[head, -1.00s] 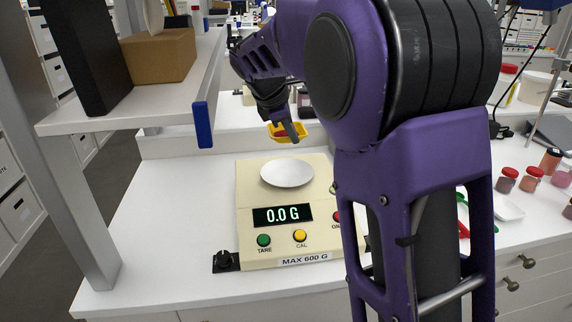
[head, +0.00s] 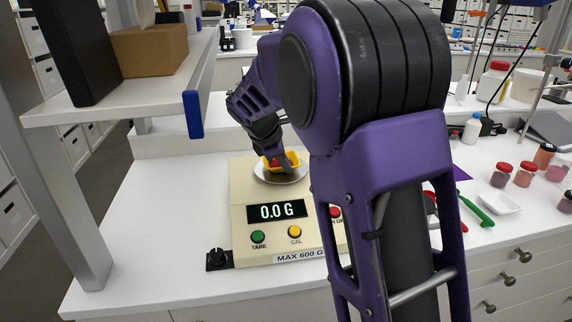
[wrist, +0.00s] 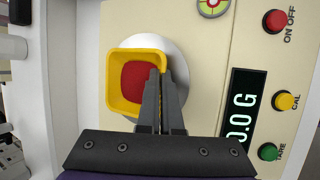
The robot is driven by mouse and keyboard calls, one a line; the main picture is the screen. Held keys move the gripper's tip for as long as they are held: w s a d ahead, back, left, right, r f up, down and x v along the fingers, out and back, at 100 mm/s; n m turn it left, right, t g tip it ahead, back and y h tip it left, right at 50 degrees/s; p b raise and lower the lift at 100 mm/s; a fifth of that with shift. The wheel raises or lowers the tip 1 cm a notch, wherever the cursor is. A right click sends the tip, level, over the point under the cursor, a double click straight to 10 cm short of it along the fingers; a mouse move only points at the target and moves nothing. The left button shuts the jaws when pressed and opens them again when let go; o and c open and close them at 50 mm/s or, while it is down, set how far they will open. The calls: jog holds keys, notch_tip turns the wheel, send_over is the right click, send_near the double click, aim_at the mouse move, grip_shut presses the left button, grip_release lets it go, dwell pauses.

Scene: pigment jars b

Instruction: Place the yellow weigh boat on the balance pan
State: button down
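The yellow weigh boat (head: 293,156), with red powder inside, is over the balance's white round pan (head: 264,177). In the wrist view the boat (wrist: 115,78) covers much of the pan (wrist: 180,62) and sits off-centre, toward the picture's left. My gripper (head: 285,164) is shut on the boat's edge; its fingers (wrist: 160,78) are close together there. I cannot tell whether the boat's underside touches the pan. The cream balance (head: 240,190) reads 0.0 G.
A shelf (head: 150,98) with a cardboard box (head: 150,50) juts in at the left, near my arm. Red-capped jars (head: 525,174), a white tray (head: 494,201) and a green tool (head: 476,210) lie on the right. The counter left of the balance is clear.

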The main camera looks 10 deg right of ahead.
jog(key=c, duration=1.4)
grip_release()
jog(key=shift+f, duration=0.1)
jog(key=shift+a+r, duration=0.1)
jog(key=shift+r, duration=0.3)
jog(key=p+v, duration=0.1)
jog(key=v, duration=0.6)
